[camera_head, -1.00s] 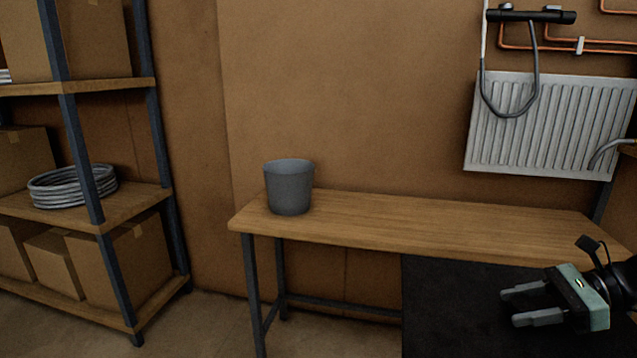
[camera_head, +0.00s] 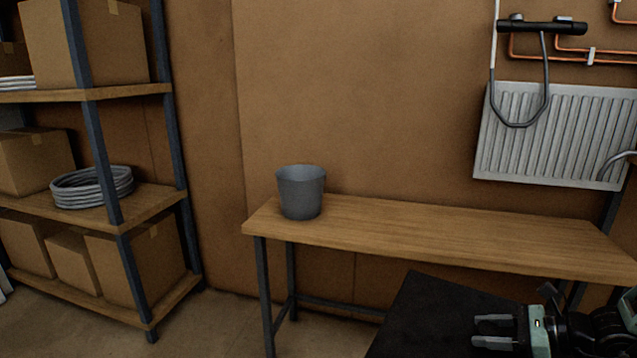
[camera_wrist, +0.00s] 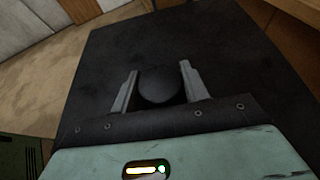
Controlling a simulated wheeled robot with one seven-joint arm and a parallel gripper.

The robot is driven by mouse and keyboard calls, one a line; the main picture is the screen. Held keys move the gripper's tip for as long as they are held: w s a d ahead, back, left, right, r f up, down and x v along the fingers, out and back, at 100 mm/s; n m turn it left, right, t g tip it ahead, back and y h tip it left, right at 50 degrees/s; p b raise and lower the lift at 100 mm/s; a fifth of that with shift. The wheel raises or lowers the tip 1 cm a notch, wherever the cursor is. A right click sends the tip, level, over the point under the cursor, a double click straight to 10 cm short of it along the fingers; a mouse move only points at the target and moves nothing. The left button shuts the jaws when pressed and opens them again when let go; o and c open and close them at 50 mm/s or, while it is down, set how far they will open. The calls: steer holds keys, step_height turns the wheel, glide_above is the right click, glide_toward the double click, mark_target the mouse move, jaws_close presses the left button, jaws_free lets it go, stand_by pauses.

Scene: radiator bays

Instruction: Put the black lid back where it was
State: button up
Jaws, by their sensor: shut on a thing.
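My gripper (camera_head: 477,330) is low at the right of the head view, in front of the wooden bench and below its top. In the wrist view my gripper (camera_wrist: 159,70) has its fingers on either side of a dark, rounded thing, which I take to be the black lid (camera_wrist: 158,86). It is held between the fingers against a dark background, so its outline is hard to make out. In the head view I cannot make out the lid between the fingers. A grey bucket (camera_head: 301,193), open at the top, stands upright on the bench's left end.
The wooden bench (camera_head: 430,229) is bare to the right of the bucket. A shelf rack (camera_head: 140,211) with boxes and coiled hose (camera_head: 92,187) stands at the left. A white radiator (camera_head: 552,135), a black mixer bar (camera_head: 542,26) and copper pipes are on the wall at the right.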

mark_target(470, 343)
steer(key=f, duration=0.1)
steer(key=a+f, duration=0.1)
steer(key=f, duration=0.1)
steer(key=shift+w+a+f+m+t+p, duration=0.2)
steer(key=shift+a+f+m+t+p, duration=0.1)
steer(key=shift+m+t+p, duration=0.1)
steer(key=shift+a+f, duration=0.25)
steer(key=shift+f, duration=0.05)
steer(key=shift+a+r+m+t+h, duration=0.2)
steer(key=shift+a+m+t+h, duration=0.2)
steer(key=shift+m+t+h, duration=0.1)
steer(key=shift+w+a+r+m+t+h, duration=0.15)
steer(key=shift+m+t+h, duration=0.45)
steer(key=shift+m+h, duration=0.15)
steer(key=shift+d+f+m+t+h, duration=0.15)
steer(key=shift+m+t+h, duration=0.15)
steer(key=shift+m+h, duration=0.15)
steer(key=shift+d+f+m+t+h, duration=0.1)
steer(key=shift+m+t+h, duration=0.2)
steer(key=shift+m, duration=0.1)
steer(key=shift+d+f+m+t+h, duration=0.2)
steer(key=shift+d+m+t+h, duration=0.1)
steer(key=shift+d+m+h, duration=0.15)
